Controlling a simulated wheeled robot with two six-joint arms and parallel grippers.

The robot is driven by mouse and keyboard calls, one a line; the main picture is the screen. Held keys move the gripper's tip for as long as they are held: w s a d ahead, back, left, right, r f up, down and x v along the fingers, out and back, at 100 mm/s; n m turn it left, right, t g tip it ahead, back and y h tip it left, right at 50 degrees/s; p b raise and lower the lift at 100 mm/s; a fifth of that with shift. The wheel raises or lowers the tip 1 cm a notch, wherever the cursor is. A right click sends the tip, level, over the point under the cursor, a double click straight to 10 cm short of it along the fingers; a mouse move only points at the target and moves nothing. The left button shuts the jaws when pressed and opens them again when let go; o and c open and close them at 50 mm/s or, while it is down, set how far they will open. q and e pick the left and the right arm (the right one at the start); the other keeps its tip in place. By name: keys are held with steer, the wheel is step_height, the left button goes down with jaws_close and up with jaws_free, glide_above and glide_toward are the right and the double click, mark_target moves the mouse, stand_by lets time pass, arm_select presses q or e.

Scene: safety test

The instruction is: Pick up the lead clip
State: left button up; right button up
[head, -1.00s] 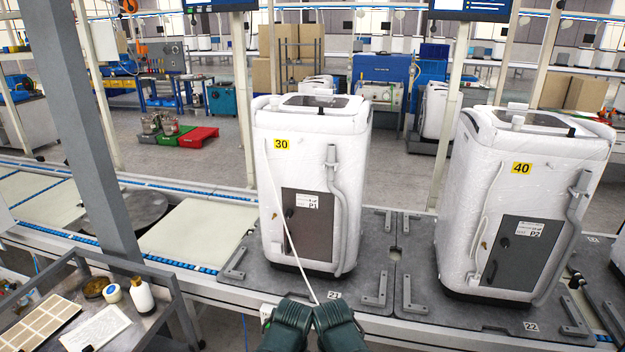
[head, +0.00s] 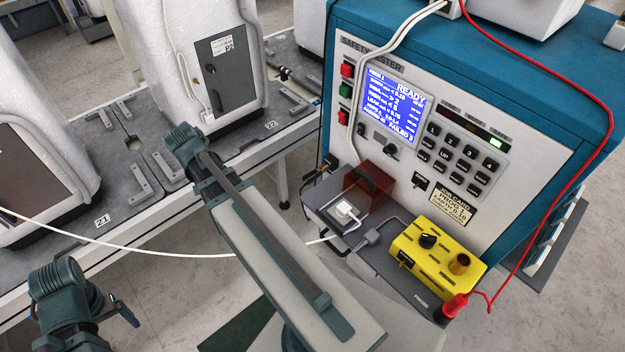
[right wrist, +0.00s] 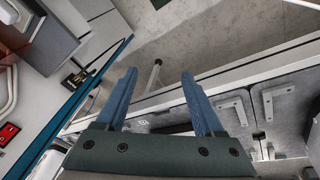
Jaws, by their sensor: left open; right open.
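A small dark clip-like piece (head: 321,170) sits at the left edge of the tester's shelf; it looks like the lead clip, but it is too small to be sure. In the right wrist view a black and brass piece (right wrist: 81,76) beside the tester's blue edge may be the same one. My right gripper (right wrist: 159,76) is open and empty, its blue fingers apart over the floor and line edge; in the head view my right arm crosses the middle and its fingers cannot be made out. My left gripper (head: 125,314) shows partly at lower left, open, away from the clip.
The safety tester (head: 440,110) has a lit screen. Its shelf holds a yellow box (head: 437,252), a red probe (head: 453,305) on a red lead, and a socket box with a white plug (head: 345,211). A white cord (head: 150,248) spans from the wrapped machines to the shelf.

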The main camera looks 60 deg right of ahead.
steer(key=s+d+f+m+b, duration=0.1)
steer(key=s+d+m, duration=0.15)
steer(key=d, duration=0.55)
steer(key=s+d+f+m+b, duration=0.15)
steer(key=d+m, duration=0.25)
steer(key=d, duration=0.5)
steer(key=m+g+h, duration=0.1)
steer(key=m, duration=0.3)
glide_toward(314, 173)
steer(key=f+b, duration=0.1)
steer(key=b, duration=0.3)
steer(key=d+f+b, duration=0.1)
steer(key=b, duration=0.3)
steer(key=shift+w+d+f, duration=0.1)
steer(key=shift+w+f, duration=0.1)
steer(key=shift+d+f+b, duration=0.2)
steer(key=shift+f+b, duration=0.15)
steer(key=b+x, duration=0.5)
steer(key=shift+s+a+f, duration=0.2)
steer(key=shift+a+f, duration=0.05)
steer(key=shift+r, duration=0.1)
steer(key=shift+c, duration=0.3)
